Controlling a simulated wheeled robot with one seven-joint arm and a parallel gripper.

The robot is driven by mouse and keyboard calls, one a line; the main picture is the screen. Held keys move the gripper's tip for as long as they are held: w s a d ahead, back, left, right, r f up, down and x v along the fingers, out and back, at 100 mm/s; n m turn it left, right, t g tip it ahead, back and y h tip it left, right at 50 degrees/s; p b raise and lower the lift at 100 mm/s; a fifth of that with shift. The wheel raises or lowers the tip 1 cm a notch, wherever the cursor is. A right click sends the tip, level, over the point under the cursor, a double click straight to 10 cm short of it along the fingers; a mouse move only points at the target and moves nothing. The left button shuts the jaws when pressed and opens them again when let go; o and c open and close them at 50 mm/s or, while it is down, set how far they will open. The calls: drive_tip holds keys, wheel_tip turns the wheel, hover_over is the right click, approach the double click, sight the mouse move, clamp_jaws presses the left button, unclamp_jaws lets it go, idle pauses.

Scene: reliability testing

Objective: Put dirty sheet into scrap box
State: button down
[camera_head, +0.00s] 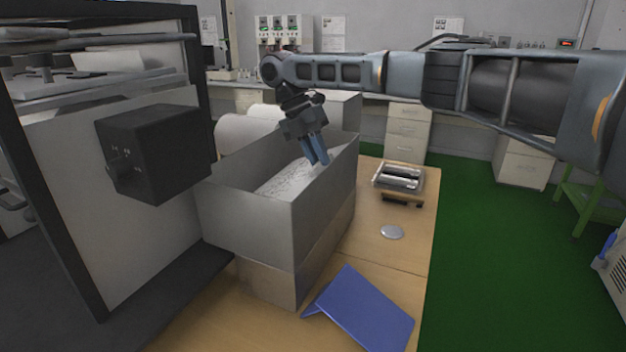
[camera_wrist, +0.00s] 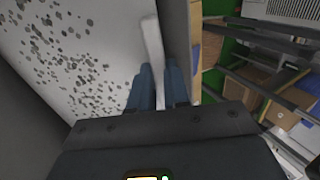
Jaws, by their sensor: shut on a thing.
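The dirty sheet (camera_head: 285,181) is white with dark specks and lies inside a grey open-topped box (camera_head: 246,224), seemingly the scrap box. My gripper (camera_head: 318,162) reaches down into the box near its right wall, its blue fingers pointing down. In the wrist view the speckled sheet (camera_wrist: 75,45) fills the left side. Its pale raised edge (camera_wrist: 153,48) runs between the fingers of my gripper (camera_wrist: 159,80), which are shut on it. The fingers partly hide the held edge. The box's right wall (camera_wrist: 180,35) is close beside the right finger.
A black box-shaped unit (camera_head: 160,152) on a dark frame stands close at the left. Green floor (camera_head: 490,240) is open at right.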

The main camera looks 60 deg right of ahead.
drive_tip(key=shift+f, duration=2.3)
drive_tip(key=c, duration=1.4)
unclamp_jaws()
drive_tip(key=shift+f, duration=0.1)
drive_tip(key=v, duration=1.2)
drive_tip(key=shift+p, duration=0.35)
